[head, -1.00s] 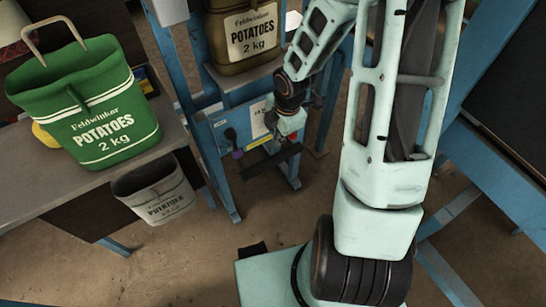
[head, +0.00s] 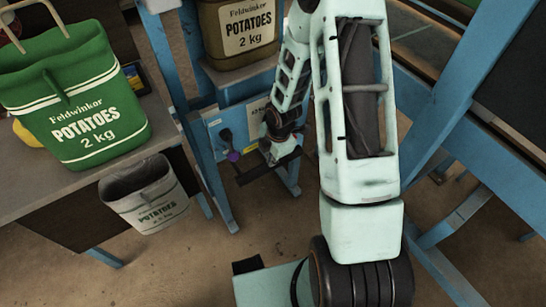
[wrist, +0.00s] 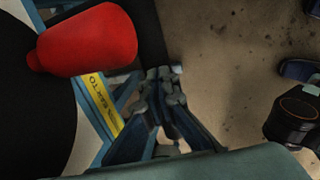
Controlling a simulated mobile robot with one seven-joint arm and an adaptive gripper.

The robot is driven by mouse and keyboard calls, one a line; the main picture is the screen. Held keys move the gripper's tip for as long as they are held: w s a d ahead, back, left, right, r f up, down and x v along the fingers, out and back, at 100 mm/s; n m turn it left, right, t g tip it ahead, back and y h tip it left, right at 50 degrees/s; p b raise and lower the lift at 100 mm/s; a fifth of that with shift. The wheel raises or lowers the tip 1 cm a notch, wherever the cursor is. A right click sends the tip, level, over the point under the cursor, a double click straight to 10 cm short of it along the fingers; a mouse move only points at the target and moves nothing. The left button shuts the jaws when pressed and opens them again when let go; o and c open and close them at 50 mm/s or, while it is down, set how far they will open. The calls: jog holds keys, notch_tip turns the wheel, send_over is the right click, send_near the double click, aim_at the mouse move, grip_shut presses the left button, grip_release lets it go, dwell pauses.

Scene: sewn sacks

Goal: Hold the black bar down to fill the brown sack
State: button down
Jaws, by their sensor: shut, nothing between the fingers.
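The brown sack (head: 212,30), labelled potatoes 2 kg, stands upright on a blue stand in the head view; its top is cut off by the picture edge. The black bar (head: 250,175) sticks out low at the front of that stand. My gripper (head: 272,156) is down at the bar in the head view, partly hidden by my wrist. In the wrist view my gripper (wrist: 166,76) is shut and empty, its tips beside the end of a dark strip (wrist: 150,35) that looks like the bar. I cannot tell whether they touch.
A green potato sack (head: 75,100) stands on the grey bench (head: 40,180) at left. A pale grey sack (head: 150,200) hangs below its edge. A purple knob (head: 233,155) is beside the bar. A red rounded object (wrist: 90,40) and yellow label (wrist: 104,102) show in the wrist view.

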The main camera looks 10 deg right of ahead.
jog(key=shift+f, duration=0.15)
notch_tip(320, 180, down, 6)
jog(key=s+b, duration=0.1)
jog(key=b, duration=0.3)
jog(key=shift+d+f+b, duration=0.15)
jog(key=shift+f+b, duration=0.05)
jog(key=shift+b, duration=0.15)
jog(key=shift+s+f, duration=0.1)
jog(key=shift+s, duration=0.05)
dwell(0.7)
jog(key=shift+w+a, duration=0.25)
jog(key=shift+w, duration=0.15)
dwell(2.5)
jog(key=shift+r, duration=0.25)
